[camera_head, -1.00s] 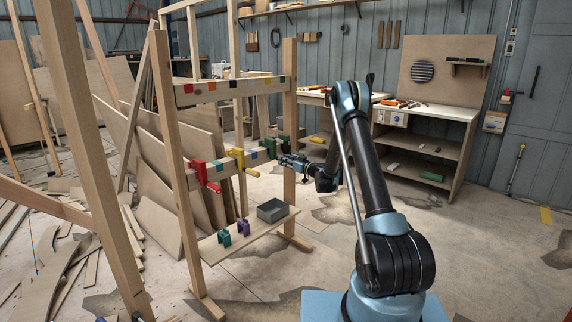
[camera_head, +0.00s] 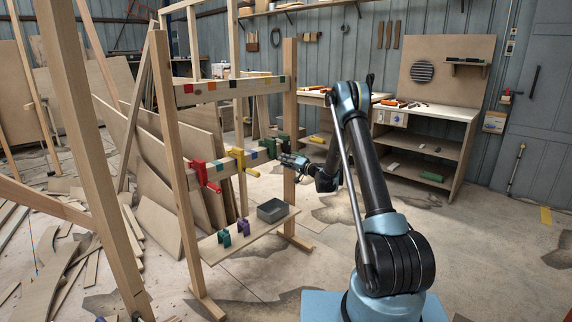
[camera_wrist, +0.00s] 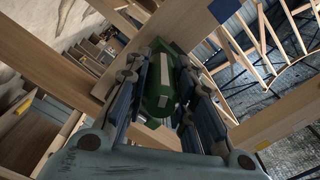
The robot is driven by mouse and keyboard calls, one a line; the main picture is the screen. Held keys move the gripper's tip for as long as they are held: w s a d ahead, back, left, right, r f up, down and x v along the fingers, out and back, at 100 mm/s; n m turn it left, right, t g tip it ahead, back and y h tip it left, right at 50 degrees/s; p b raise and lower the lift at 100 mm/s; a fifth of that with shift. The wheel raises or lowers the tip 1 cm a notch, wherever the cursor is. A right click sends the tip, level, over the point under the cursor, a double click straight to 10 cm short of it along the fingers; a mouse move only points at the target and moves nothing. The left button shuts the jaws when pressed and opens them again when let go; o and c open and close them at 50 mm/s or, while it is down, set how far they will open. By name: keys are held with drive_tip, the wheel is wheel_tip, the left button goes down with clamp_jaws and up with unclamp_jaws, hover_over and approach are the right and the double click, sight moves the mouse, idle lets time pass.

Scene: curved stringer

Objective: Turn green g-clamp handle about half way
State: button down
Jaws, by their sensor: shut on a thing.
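The green g-clamp (camera_head: 282,146) sits on the middle rail (camera_head: 225,168) of the wooden frame, near its right post. My gripper (camera_head: 288,161) reaches it from the right, just below and in front of the clamp body. In the wrist view the green clamp part (camera_wrist: 160,84) lies between the two fingers of my gripper (camera_wrist: 166,78), which are shut on it. The exact angle of the handle is hard to tell because the fingers hide part of it. A red clamp (camera_head: 199,170) and a yellow clamp (camera_head: 236,160) hang on the same rail to the left.
A grey bin (camera_head: 272,210), a teal clamp (camera_head: 224,238) and a purple clamp (camera_head: 243,226) rest on the lower shelf (camera_head: 215,248). The right post (camera_head: 289,100) stands close to my gripper. A workbench (camera_head: 430,112) stands behind at the right.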

drive_tip(key=m, duration=0.5)
drive_tip(key=shift+d+f+m, duration=0.1)
drive_tip(key=shift+f+m, duration=0.05)
drive_tip(key=shift+m, duration=0.15)
idle(0.5)
drive_tip(key=c, duration=1.3)
unclamp_jaws()
drive_tip(key=shift+c, duration=0.2)
drive_tip(key=v, duration=1.2)
